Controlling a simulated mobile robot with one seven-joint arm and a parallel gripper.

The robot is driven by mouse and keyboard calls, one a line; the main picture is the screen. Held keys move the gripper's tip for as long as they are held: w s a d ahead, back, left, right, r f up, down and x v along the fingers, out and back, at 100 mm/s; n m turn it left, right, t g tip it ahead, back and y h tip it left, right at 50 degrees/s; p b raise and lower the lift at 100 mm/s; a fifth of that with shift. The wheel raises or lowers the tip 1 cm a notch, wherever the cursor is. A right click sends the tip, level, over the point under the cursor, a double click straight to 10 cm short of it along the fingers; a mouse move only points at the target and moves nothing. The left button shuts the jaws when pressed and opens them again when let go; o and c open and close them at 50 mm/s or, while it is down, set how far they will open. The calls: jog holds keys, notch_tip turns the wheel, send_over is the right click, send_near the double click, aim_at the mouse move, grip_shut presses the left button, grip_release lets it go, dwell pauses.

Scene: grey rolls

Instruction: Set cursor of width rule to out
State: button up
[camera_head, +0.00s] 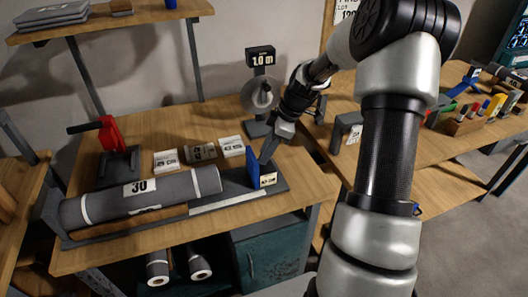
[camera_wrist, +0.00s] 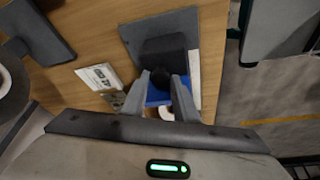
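The width rule (camera_head: 228,203) is a long dark base with a pale strip at the front of the wooden bench. Its blue cursor (camera_head: 253,168), with a cream label, stands near the right end, just right of the grey roll's end. The cursor also shows as blue between my fingers in the wrist view (camera_wrist: 158,97). My gripper (camera_head: 264,160) points down at the cursor's top. In the wrist view the two fingers of my gripper (camera_wrist: 162,82) are apart, with a dark knob between them. I cannot tell if they touch it. The label is too small to read.
A grey roll (camera_head: 168,191) marked 30 lies along the rule. Several small cards (camera_head: 201,152) stand behind it. A dial stand (camera_head: 259,95) is behind my gripper. Bench space right of the cursor is clear.

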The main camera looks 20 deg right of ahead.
jog(key=shift+r, duration=0.15)
jog(key=p+v, duration=0.1)
jog(key=v, duration=1.6)
jog(key=shift+s+d, duration=0.1)
jog(key=shift+s, duration=0.05)
